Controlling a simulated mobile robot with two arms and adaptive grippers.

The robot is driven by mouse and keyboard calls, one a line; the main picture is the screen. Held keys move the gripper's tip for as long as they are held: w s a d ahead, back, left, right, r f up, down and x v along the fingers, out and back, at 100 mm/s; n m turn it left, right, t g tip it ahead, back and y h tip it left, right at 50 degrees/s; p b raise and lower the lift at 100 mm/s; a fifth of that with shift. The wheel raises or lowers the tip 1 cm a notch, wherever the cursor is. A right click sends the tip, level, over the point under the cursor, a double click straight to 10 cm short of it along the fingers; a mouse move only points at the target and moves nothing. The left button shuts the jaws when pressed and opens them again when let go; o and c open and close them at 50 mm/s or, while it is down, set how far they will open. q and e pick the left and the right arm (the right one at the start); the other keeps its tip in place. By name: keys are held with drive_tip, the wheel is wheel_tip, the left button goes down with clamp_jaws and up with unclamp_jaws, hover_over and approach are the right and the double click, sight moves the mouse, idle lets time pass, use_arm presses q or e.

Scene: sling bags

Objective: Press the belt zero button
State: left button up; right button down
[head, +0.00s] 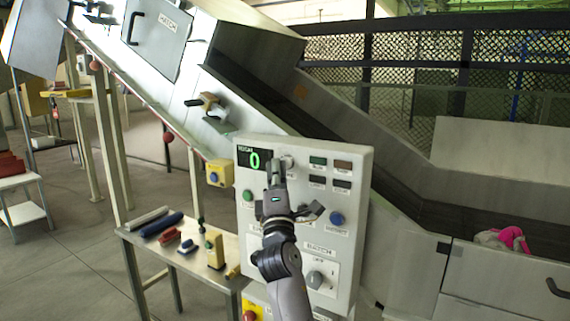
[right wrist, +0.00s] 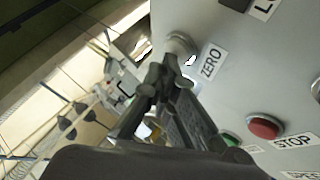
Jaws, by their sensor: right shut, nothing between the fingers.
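The control panel (head: 355,165) is a light grey upright box with a black display (head: 255,160) reading a green 0. The belt zero button (right wrist: 181,44) is a pale round knob beside a white ZERO label (right wrist: 211,62) in the right wrist view; in the head view the button (head: 287,161) shows just right of the display. My right gripper (right wrist: 167,78) is shut and empty, its fingertips right at the button; I cannot tell whether they touch it. In the head view the right gripper (head: 276,168) covers part of the panel. My left gripper is not in view.
A red STOP button (right wrist: 264,127) is close to my right gripper. The panel also has a green button (head: 248,197), a blue button (head: 336,218) and a batch knob (head: 315,279). A small table (head: 140,240) with several tools stands left. A pink item (head: 512,238) lies right.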

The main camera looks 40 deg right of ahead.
drive_tip(key=shift+s+a, duration=0.25)
drive_tip(key=shift+a, duration=0.25)
drive_tip(key=shift+s+a, duration=0.3)
drive_tip(key=shift+a, duration=0.5)
drive_tip(key=shift+s+a, duration=0.35)
drive_tip(key=shift+a, duration=0.4)
drive_tip(key=shift+s+a, duration=0.3)
drive_tip(key=shift+a, duration=0.5)
